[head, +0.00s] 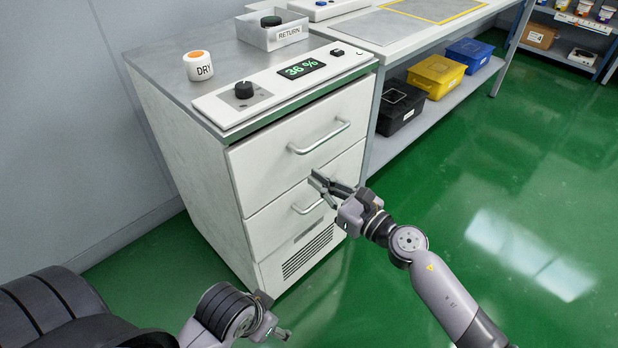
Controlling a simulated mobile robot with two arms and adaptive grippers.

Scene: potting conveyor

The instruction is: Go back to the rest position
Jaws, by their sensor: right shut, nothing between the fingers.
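My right gripper (318,183) is in front of the white drawer cabinet (190,150), close to the middle drawer and its handle (306,208). Its fingers look shut and hold nothing. I cannot tell whether the fingers touch the drawer front. My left gripper (283,333) is low at the bottom of the head view, above the green floor. It is small and partly hidden by its own wrist, so its fingers are hard to judge. The drawers of the cabinet look closed.
On the cabinet stand a white DRY container (198,66), a panel (232,104) with a knob and a 36 % display (302,69), and a RETURN bin (270,37). A bench shelf at right holds black (399,107), yellow (436,76) and blue (468,55) boxes. Floor at right is clear.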

